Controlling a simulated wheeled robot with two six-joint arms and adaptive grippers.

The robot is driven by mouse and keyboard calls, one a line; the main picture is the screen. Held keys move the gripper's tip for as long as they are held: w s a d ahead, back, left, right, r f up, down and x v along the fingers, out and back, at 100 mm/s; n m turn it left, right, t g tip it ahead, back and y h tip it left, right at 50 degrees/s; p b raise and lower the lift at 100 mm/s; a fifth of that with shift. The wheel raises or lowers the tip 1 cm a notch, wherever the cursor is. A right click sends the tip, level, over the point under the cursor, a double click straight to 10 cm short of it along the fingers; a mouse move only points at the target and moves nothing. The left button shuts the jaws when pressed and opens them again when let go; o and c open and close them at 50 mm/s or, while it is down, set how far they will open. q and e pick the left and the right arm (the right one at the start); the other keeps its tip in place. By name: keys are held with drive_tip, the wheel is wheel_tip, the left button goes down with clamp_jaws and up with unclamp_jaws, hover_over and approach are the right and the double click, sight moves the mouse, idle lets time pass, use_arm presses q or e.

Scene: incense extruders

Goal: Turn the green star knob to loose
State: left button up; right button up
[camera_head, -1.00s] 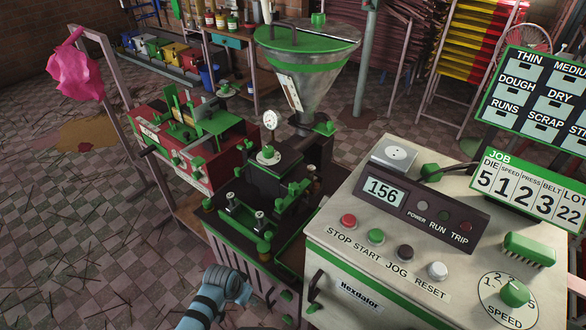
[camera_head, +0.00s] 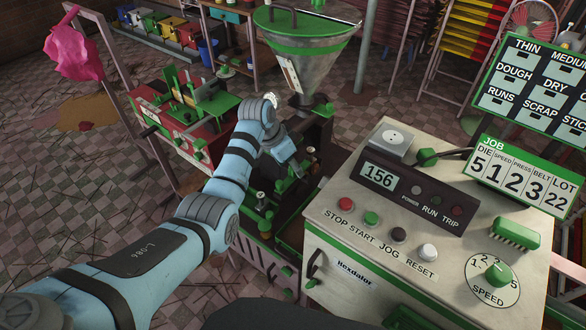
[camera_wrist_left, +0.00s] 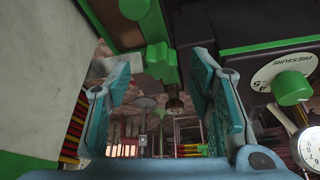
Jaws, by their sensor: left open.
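In the left wrist view, a green lobed knob (camera_wrist_left: 157,66), which looks like the star knob, sits on a short shaft with a brassy end. It shows between the two teal fingers of my left gripper (camera_wrist_left: 163,82). The fingers are open, one on each side of it, and I see no clear contact. In the head view, my left gripper (camera_head: 297,168) reaches into the dark extruder (camera_head: 318,135), beside the control cabinet. My own arm hides much of the extruder there, and I cannot pick out the star knob. My right gripper is not in view.
A green pressure knob (camera_wrist_left: 291,88) and a gauge (camera_wrist_left: 309,146) are close on the right in the wrist view. The cream control cabinet (camera_head: 400,262) stands right of the arm. A red machine (camera_head: 178,140) is behind it, and the hopper (camera_head: 306,62) rises beyond.

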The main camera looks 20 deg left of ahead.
use_arm(q)
drive_tip(key=shift+x, duration=0.9)
drive_tip(key=shift+s, duration=0.1)
